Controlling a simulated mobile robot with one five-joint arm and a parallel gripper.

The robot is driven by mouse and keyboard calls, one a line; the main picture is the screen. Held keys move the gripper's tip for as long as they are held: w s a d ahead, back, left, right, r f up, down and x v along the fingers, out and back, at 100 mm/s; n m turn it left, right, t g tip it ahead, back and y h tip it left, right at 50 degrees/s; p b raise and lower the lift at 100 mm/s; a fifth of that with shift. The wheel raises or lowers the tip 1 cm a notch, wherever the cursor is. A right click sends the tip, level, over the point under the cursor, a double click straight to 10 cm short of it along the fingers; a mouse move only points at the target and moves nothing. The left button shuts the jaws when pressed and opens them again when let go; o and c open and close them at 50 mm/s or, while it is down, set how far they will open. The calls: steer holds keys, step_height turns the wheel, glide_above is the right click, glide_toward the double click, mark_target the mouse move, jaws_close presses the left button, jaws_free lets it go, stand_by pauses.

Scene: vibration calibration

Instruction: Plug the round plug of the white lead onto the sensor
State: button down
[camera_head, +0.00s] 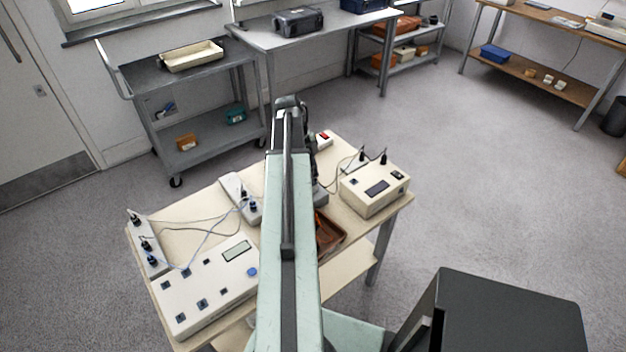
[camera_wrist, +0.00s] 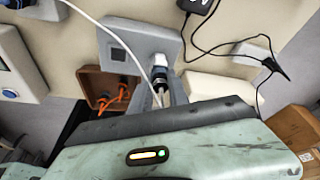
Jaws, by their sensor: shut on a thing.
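My gripper (camera_wrist: 161,92) is shut on the round plug (camera_wrist: 158,87) of the white lead, low in the middle of the wrist view. The white lead (camera_wrist: 110,33) runs from the plug up to the upper left. The plug is at the near edge of a grey block (camera_wrist: 150,42) with a square socket on its face. A pale cylindrical piece with a blue part shows at the plug's far end; I cannot tell whether this is the sensor or whether the two touch. In the head view my arm hides the gripper and the plug.
A brown tray (camera_head: 328,232) with orange leads (camera_wrist: 122,92) lies beside the block. A cream instrument box (camera_head: 375,190) with black plugs stands right. A larger cream box (camera_head: 205,285) and two socket strips (camera_head: 148,247) with cables fill the table's left.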

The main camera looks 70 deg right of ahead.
steer(key=shift+m, duration=0.6)
steer(key=shift+d+m+y, duration=0.15)
steer(key=shift+m+y, duration=0.25)
steer(key=shift+m, duration=0.2)
steer(key=m, duration=0.2)
steer(key=shift+m+t+y, duration=0.3)
steer(key=shift+m, duration=0.1)
steer(key=c, duration=1.2)
jaws_free()
steer(key=shift+o, duration=0.2)
steer(key=shift+p+v, duration=2.4)
steer(key=shift+v, duration=0.1)
